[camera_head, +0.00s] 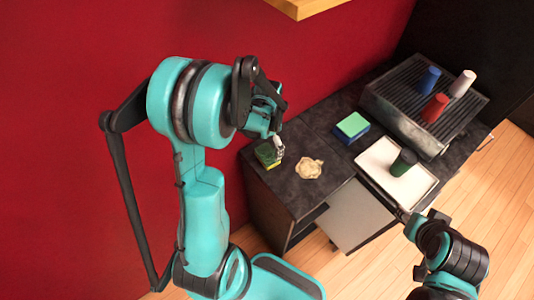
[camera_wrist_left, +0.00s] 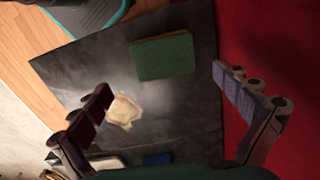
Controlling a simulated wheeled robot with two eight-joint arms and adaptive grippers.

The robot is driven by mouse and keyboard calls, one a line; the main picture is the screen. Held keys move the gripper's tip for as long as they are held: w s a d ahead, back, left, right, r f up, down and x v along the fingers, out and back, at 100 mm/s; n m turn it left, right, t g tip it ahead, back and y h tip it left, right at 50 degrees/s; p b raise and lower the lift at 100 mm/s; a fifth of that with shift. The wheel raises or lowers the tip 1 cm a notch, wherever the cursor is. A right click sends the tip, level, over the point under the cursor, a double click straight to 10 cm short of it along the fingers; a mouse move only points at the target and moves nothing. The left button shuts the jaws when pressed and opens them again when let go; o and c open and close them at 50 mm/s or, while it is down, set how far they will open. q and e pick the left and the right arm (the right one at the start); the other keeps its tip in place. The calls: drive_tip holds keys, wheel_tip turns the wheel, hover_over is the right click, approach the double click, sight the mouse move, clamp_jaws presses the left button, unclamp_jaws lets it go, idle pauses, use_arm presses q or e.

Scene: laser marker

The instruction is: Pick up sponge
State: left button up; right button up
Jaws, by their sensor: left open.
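A sponge (camera_head: 267,155) with a green top and yellowish side lies on the dark counter's left end. In the left wrist view the sponge (camera_wrist_left: 163,56) shows as a green rectangle ahead of the fingers. My left gripper (camera_head: 278,143) is above and beside the sponge, partly covering its right edge. In the wrist view my left gripper (camera_wrist_left: 161,80) is open, its fingers spread and nothing between them. My right gripper (camera_head: 404,214) is at the tray's lower edge, too small to tell its jaws. Another green-topped blue block (camera_head: 352,125) lies farther back.
A crumpled beige cloth (camera_head: 308,168) lies right of the sponge on the counter (camera_head: 300,198). A white tray (camera_head: 380,158) holds a dark green cup (camera_head: 403,163). A grey rack (camera_head: 383,100) carries blue, red and white cups. A red wall (camera_head: 300,70) stands behind.

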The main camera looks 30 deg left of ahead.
sight(267, 154)
use_arm(q)
drive_tip(key=f, duration=0.4)
drive_tip(key=f+b, duration=0.1)
drive_tip(key=f, duration=0.2)
drive_tip(key=shift+w+a, duration=0.15)
drive_tip(key=shift+a, duration=0.1)
drive_tip(key=shift+r, duration=0.1)
drive_tip(key=c, duration=0.7)
